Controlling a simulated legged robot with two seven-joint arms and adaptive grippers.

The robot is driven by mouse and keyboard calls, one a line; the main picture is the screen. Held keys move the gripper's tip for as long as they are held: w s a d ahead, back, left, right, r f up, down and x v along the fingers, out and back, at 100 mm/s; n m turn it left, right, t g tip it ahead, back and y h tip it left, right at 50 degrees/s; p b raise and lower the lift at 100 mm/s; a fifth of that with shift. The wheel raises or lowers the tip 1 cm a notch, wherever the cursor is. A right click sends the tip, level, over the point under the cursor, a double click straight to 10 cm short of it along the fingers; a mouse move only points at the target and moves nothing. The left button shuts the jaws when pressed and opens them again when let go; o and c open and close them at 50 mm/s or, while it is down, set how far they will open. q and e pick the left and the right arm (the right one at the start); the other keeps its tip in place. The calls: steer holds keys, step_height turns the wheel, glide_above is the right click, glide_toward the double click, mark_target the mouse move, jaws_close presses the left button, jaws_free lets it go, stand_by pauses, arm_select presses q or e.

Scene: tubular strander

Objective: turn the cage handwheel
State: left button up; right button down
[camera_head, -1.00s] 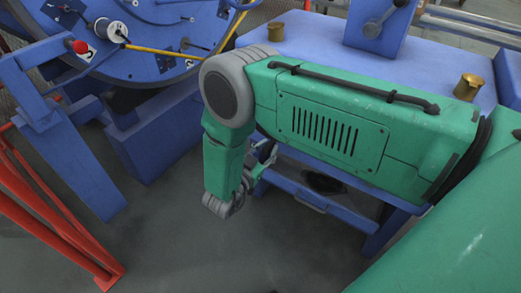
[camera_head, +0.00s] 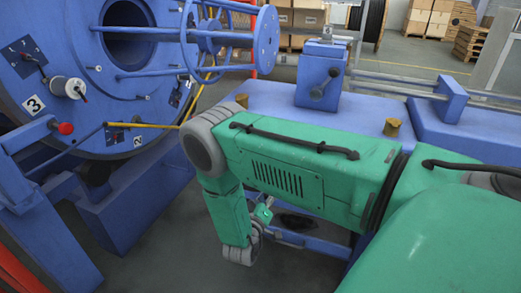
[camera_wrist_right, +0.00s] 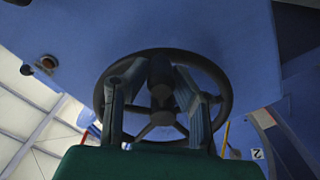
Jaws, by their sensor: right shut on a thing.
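The handwheel (camera_wrist_right: 224,92) is dark, round and spoked, and it shows in the right wrist view in front of a blue machine face. My right gripper (camera_wrist_right: 157,85) reaches up to it with one finger on each side of its hub. The gripper is shut on the handwheel; the exact contact is hard to see in the dark. In the head view my green right arm bends down, and its gripper is mostly hidden beside the blue machine base. I cannot pick out the handwheel there. My left gripper is in neither view.
A large blue disc (camera_head: 75,105) with a spool (camera_head: 66,87) stands at the left. A blue machine bed (camera_head: 275,98) with brass-coloured posts lies behind my arm. Blue frame bars (camera_head: 55,225) and a red rail (camera_head: 18,275) flank the left. Grey floor (camera_head: 165,245) is clear between them.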

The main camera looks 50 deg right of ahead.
steer(key=shift+s+d+r+n+p, duration=0.2)
steer(key=shift+r+n+p, duration=0.5)
steer(key=shift+r+n, duration=0.65)
steer(key=shift+s+d+r+n+p, duration=0.15)
steer(key=shift+r+n+p, duration=0.5)
steer(key=shift+r+n, duration=0.7)
steer(key=shift+s+d+r+n+p, duration=0.1)
steer(key=shift+s+r+n+p, duration=0.1)
steer(key=shift+r+n+p, duration=0.8)
steer(key=shift+r+n+b, duration=0.25)
steer(key=shift+n+b, duration=0.05)
steer(key=shift+n, duration=0.1)
steer(key=c, duration=1.4)
jaws_free()
steer(key=shift+w+f, duration=0.1)
steer(key=shift+d+f, duration=0.1)
